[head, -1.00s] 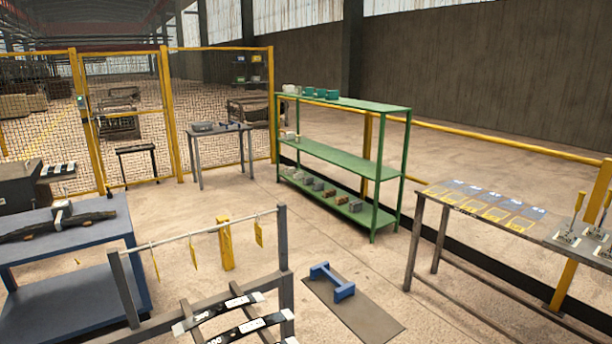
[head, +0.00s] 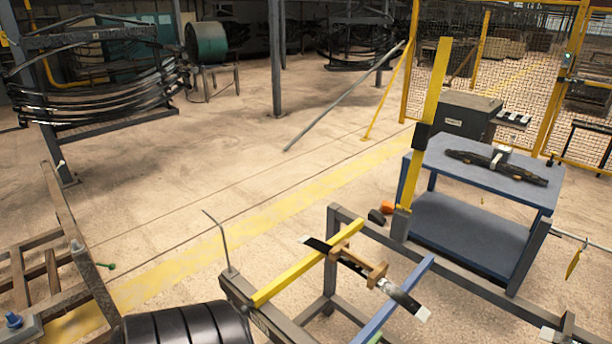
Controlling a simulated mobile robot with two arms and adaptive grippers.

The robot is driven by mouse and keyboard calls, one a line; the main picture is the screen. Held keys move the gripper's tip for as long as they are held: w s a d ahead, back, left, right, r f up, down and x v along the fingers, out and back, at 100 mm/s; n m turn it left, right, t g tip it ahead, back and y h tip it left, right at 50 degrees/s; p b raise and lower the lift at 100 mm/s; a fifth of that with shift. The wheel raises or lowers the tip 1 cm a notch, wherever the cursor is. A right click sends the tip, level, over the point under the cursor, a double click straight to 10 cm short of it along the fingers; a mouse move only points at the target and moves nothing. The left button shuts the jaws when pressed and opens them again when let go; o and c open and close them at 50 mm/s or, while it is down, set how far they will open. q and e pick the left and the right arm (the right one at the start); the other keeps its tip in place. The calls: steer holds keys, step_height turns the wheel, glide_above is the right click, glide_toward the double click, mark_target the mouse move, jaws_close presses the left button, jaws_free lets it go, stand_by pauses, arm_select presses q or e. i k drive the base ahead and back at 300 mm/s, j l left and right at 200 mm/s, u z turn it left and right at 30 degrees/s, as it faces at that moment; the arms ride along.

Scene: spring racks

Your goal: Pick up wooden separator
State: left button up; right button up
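A small tan wooden piece, which looks like the wooden separator (head: 376,273), lies on a dark leaf spring (head: 403,298) in the lower middle of the head view. The spring rests across a grey metal rack with a yellow bar (head: 308,266) and a blue bar (head: 396,302). The wooden piece sits between these two bars. Neither of my grippers is in view, so I cannot see what they hold.
A blue two-level table (head: 462,228) with a leaf spring on top stands behind the rack at right. A yellow post (head: 426,130) rises at the rack's corner. A dark ribbed object (head: 185,326) is at the bottom edge. Open floor (head: 215,175) lies to the left.

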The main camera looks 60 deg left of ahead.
mark_target(342, 249)
steer(key=u, duration=1.5)
